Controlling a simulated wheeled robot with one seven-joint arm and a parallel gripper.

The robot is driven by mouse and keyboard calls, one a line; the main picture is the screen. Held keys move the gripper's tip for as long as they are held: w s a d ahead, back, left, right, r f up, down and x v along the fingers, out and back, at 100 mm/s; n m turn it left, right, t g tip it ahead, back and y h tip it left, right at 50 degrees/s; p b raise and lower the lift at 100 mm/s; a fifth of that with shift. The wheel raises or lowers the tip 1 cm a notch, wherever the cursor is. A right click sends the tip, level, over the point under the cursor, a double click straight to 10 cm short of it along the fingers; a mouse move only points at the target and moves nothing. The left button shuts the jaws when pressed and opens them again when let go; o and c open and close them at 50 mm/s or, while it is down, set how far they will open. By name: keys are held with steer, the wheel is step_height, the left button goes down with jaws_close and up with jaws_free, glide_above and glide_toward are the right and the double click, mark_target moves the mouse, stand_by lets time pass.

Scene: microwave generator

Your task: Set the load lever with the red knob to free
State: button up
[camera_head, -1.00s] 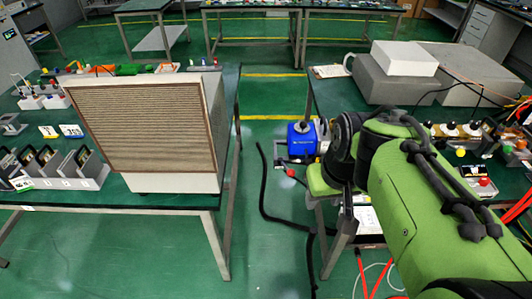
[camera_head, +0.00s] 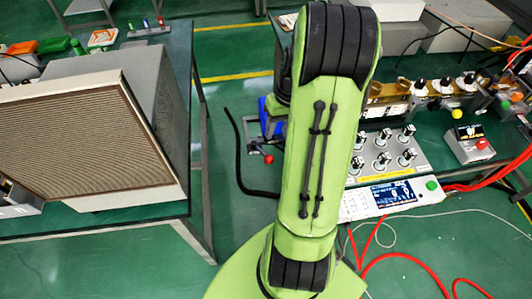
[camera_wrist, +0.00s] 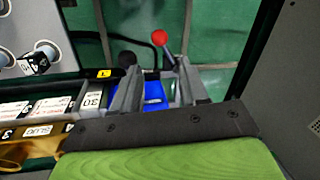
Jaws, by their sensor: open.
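The load lever's red knob (camera_wrist: 160,38) shows in the wrist view beyond my fingertips, with its pale shaft running down toward the right finger. I cannot tell whether they touch. A red knob (camera_head: 268,159) also shows in the head view, just left of my arm, below a partly hidden blue box (camera_head: 266,117). My gripper (camera_wrist: 157,80) is open, with blue casing (camera_wrist: 150,97) visible between its fingers. A black knob (camera_wrist: 127,58) is by the left finger.
A grey panel with several knobs (camera_head: 384,152) and a display unit (camera_head: 392,193) stand right of my arm. A red-button box (camera_head: 468,143) is further right. A large vented box (camera_head: 80,135) fills the left table. Red cables (camera_head: 405,256) lie at the lower right.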

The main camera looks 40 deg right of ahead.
mark_target(270, 156)
steer(key=f+b, duration=0.1)
steer(key=f, duration=0.3)
steer(key=a+f+b, duration=0.1)
steer(key=f, duration=0.3)
steer(key=w+a+f+b, duration=0.1)
steer(key=f, duration=0.3)
steer(key=shift+w+f, duration=0.1)
steer(key=shift+f, duration=0.05)
jaws_close()
